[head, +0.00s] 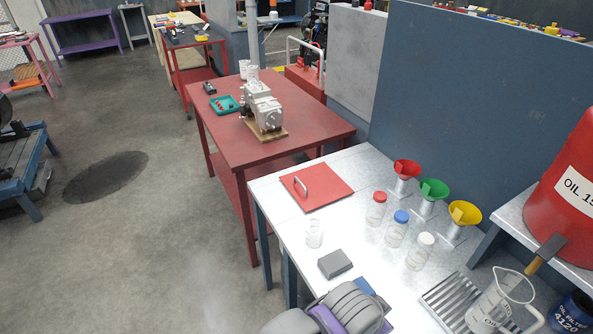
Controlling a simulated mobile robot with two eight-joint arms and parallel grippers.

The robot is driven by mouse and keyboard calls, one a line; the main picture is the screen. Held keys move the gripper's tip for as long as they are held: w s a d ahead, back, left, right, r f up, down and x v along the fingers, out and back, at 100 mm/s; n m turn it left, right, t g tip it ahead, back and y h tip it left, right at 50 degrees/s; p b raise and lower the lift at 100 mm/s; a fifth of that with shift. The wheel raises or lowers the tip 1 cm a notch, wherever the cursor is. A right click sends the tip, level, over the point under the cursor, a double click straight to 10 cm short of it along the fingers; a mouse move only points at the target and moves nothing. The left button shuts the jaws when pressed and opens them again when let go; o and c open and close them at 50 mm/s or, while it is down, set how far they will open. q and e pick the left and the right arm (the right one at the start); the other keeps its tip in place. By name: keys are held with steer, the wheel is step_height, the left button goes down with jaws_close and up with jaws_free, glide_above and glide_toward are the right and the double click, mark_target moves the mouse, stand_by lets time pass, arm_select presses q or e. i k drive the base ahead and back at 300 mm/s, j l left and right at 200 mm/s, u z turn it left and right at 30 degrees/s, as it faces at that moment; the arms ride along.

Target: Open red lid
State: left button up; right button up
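A flat square red lid (330,186) with a pale upright handle (302,187) lies on the light metal table (275,205), near its far left end. It looks shut and flat; what is under it is hidden. A smaller red cap (380,197) sits on a clear jar (375,213) to the right of the lid. Grey and purple parts of my own arm show at the bottom edge, well short of the lid. I cannot make out the fingers of either gripper.
Jars with a blue cap (402,216) and a white cap (426,239) stand near red, green and yellow funnels (465,213). An open jar (314,233) and a grey block (335,263) are in front of the lid. A blue-grey partition (460,100) rises behind.

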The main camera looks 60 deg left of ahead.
mark_target(317, 185)
steer(key=j, duration=0.65)
steer(key=i+j, duration=0.15)
steer(key=j, duration=1.2)
steer(key=i, duration=0.05)
